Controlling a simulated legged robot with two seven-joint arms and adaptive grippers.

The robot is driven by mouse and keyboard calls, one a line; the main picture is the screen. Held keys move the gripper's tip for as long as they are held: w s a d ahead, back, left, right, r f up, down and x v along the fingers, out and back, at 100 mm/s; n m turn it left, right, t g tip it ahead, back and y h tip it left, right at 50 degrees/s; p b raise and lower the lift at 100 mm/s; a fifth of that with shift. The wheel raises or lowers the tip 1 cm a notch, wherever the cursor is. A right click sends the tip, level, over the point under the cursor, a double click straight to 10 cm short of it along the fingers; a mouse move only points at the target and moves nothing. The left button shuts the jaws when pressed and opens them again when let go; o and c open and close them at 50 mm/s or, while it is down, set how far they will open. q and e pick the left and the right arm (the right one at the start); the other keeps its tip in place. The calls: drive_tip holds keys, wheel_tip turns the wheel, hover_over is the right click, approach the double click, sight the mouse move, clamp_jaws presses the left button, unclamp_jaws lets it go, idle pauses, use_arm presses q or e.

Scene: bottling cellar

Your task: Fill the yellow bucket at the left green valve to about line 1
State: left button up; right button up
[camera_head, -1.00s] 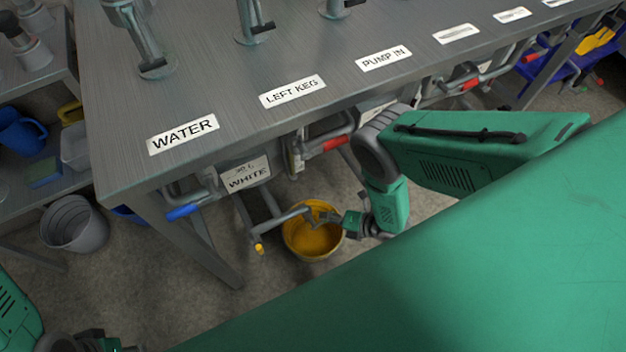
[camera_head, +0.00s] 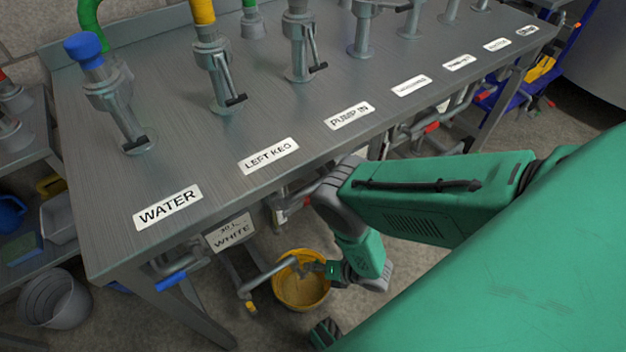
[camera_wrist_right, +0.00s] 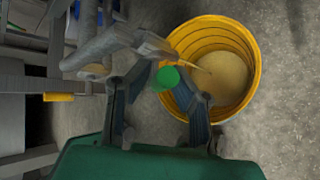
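The yellow bucket (camera_head: 303,300) stands on the floor under the front edge of the bench. It also shows in the right wrist view (camera_wrist_right: 247,35), with pale beige liquid (camera_wrist_right: 223,80) inside and ringed bare wall above it. A grey spout (camera_wrist_right: 110,45) points over the bucket, and a thin pale streak shows at its tip. The green valve (camera_wrist_right: 166,78) sits between the fingertips of my right gripper (camera_wrist_right: 168,82), which look closed against it. In the head view my right gripper (camera_head: 318,268) is beside the spout, above the bucket's rim. My left gripper cannot be made out.
The steel bench (camera_head: 200,140) carries taps and labels, including WATER (camera_head: 168,207) and LEFT KEG (camera_head: 268,156). Pipes and a blue valve handle (camera_head: 172,280) hang under it. A grey bucket (camera_head: 55,300) stands on the floor at left. A shelf is further left.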

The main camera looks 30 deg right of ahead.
drive_tip(key=shift+o, duration=0.9)
drive_tip(key=shift+s+r, duration=0.1)
drive_tip(key=shift+s, duration=0.05)
drive_tip(key=v, duration=1.1)
drive_tip(key=shift+s+d, duration=0.2)
drive_tip(key=shift+s, duration=0.1)
